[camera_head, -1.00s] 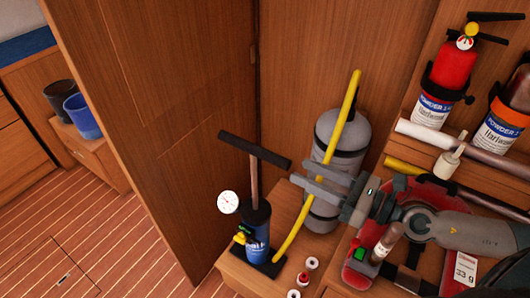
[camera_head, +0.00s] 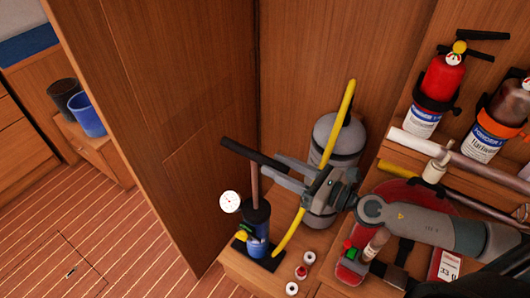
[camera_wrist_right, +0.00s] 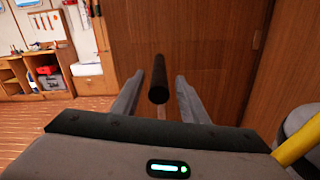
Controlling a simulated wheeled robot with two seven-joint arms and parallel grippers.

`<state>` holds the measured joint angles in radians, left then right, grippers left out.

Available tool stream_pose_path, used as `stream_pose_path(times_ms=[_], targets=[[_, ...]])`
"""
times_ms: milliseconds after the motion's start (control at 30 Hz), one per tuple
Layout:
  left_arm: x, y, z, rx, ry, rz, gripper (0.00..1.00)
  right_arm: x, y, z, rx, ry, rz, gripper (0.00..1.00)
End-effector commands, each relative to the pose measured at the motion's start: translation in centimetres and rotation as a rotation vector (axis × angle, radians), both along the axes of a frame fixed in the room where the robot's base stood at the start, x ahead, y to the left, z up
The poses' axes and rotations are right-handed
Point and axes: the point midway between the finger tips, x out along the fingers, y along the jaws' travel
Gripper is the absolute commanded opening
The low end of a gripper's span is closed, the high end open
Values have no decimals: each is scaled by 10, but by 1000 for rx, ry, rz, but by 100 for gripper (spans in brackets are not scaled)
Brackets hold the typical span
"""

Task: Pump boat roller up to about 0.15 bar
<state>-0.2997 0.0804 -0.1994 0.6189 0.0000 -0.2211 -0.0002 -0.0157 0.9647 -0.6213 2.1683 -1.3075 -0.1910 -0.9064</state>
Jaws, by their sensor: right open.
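The blue hand pump (camera_head: 257,225) stands upright on the wooden ledge, its shaft raised and a black T-handle (camera_head: 240,152) on top. A round white gauge (camera_head: 230,202) shows at its left; I cannot read the needle. A yellow hose (camera_head: 338,125) rises beside the pump. My right gripper (camera_head: 271,167) is open at the right end of the T-handle. In the right wrist view the handle's end (camera_wrist_right: 158,80) shows between the two spread fingers, with gaps on both sides. My left gripper is not in view.
A grey cylinder (camera_head: 340,145) stands right behind my right gripper. Small red and white fittings (camera_head: 301,272) lie on the ledge in front. Fire extinguishers (camera_head: 440,85) and a white pipe (camera_head: 412,143) are at the right. A wooden panel (camera_head: 160,120) closes off the left.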

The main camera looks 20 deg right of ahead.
Motion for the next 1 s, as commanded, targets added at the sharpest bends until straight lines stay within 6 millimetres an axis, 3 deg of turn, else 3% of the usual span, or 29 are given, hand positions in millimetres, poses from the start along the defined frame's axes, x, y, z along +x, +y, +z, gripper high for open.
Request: stream_pose_path(times_ms=[33, 300, 767, 933, 1000], targets=[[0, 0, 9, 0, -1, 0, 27, 6, 5, 6, 3, -2, 0, 40], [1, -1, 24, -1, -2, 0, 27, 28, 22, 3, 0, 0, 1, 40], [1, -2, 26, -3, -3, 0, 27, 34, 27, 0, -1, 0, 2, 40], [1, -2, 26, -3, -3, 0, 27, 33, 27, 0, -1, 0, 2, 0], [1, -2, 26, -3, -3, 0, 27, 33, 27, 0, -1, 0, 2, 0]])
